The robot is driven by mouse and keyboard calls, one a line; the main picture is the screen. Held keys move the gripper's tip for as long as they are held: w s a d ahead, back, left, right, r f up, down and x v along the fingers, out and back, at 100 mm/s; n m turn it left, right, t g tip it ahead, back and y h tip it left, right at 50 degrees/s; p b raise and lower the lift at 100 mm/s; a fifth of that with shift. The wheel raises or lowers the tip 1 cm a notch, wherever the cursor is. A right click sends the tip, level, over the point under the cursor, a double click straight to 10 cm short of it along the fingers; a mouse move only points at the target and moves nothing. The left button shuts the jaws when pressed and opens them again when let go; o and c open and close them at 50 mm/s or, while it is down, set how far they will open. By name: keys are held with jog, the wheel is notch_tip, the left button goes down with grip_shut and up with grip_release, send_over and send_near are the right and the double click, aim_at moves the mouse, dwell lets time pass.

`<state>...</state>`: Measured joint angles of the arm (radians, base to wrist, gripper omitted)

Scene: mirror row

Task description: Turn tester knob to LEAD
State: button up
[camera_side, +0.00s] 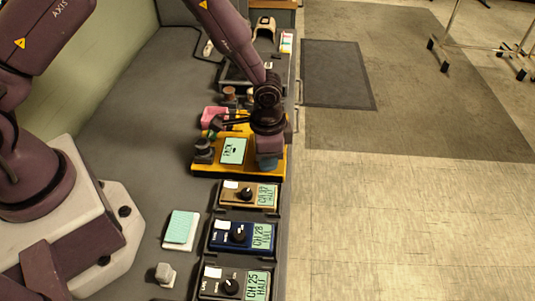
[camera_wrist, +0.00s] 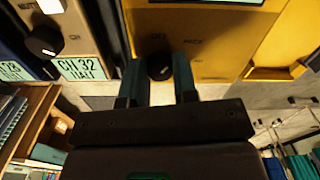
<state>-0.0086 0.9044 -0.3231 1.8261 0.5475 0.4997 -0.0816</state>
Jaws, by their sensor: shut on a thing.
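The yellow tester (camera_side: 188,172) stands on the bench in the side view, with a pale green screen (camera_side: 233,151). My gripper (camera_side: 268,163) points down over its right part and hides the knob there. In the wrist view, the tester's yellow face (camera_wrist: 222,30) fills the top. Its black knob (camera_wrist: 160,66) sits between the two teal fingers of my gripper (camera_wrist: 159,75), which are shut on it. Small lettering is printed above the knob; one word looks like OFF, and I cannot read where the pointer stands.
Nearer the camera are a tan box (camera_side: 228,200), a blue box (camera_side: 222,244) and a dark box (camera_side: 208,292), each with a black knob. A pink thing (camera_side: 212,116) lies behind the tester. A notepad (camera_side: 179,227) lies left on open bench.

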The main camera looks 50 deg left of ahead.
jog(key=m, duration=0.5)
jog(key=shift+m, duration=0.3)
jog(key=m, duration=0.5)
jog(key=shift+m, duration=0.3)
jog(key=o, duration=0.9)
notch_tip(320, 180, up, 13)
jog(key=shift+r, duration=0.1)
